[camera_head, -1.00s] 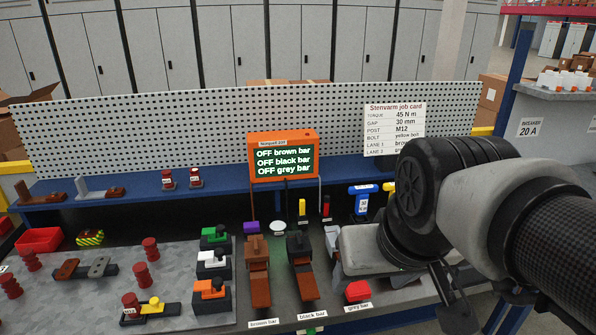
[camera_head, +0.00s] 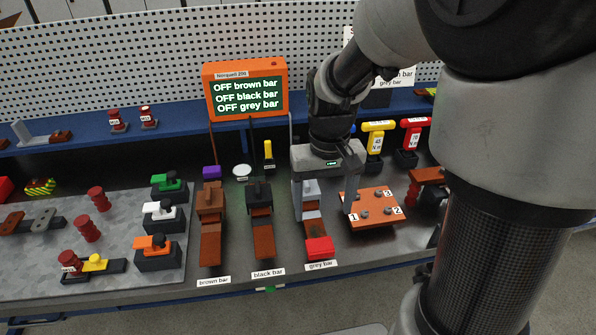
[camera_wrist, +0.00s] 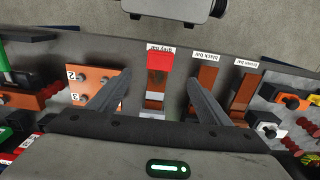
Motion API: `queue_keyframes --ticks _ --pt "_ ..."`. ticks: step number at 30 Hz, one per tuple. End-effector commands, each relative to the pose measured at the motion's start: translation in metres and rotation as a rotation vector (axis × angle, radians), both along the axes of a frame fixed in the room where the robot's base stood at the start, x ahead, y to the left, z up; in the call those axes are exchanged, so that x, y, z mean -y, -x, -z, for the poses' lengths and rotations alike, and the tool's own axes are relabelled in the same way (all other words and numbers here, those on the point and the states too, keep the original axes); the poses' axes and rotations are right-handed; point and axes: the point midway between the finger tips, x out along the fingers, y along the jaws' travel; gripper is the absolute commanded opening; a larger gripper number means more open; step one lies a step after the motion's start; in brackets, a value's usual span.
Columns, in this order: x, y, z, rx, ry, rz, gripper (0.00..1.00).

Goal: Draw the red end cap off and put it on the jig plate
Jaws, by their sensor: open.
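The red end cap (camera_head: 319,248) sits on the front end of the grey bar (camera_head: 311,212), just behind the "grey bar" label. In the wrist view the red cap (camera_wrist: 160,61) shows between and beyond the fingertips. My gripper (camera_head: 324,205) points down over the grey bar with its fingers spread and nothing between them; it also shows in the wrist view (camera_wrist: 158,78). The jig plate (camera_head: 384,206), orange-brown with studs numbered 1, 2 and 3, lies just right of the grey bar. My right finger partly covers its left edge in the head view.
The black bar (camera_head: 263,240) and brown bar (camera_head: 210,248) stand to the left of the grey bar. Yellow and red tools (camera_head: 377,135) stand behind the jig plate. An orange display (camera_head: 247,92) reads OFF for all bars. The table in front of the bars is mostly clear.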

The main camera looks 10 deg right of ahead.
Motion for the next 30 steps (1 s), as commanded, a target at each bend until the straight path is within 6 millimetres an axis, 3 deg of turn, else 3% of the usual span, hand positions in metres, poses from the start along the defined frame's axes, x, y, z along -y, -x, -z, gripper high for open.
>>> queue_keyframes --ticks 9,16,21,30 --pt "0.0 0.002 0.067 -0.006 0.0 0.0 0.72" --pt "0.0 0.001 0.106 -0.004 0.0 0.0 0.72" --pt "0.0 0.001 0.122 -0.001 0.0 0.0 0.72" --pt "0.0 0.0 0.126 0.001 0.0 0.0 0.72"
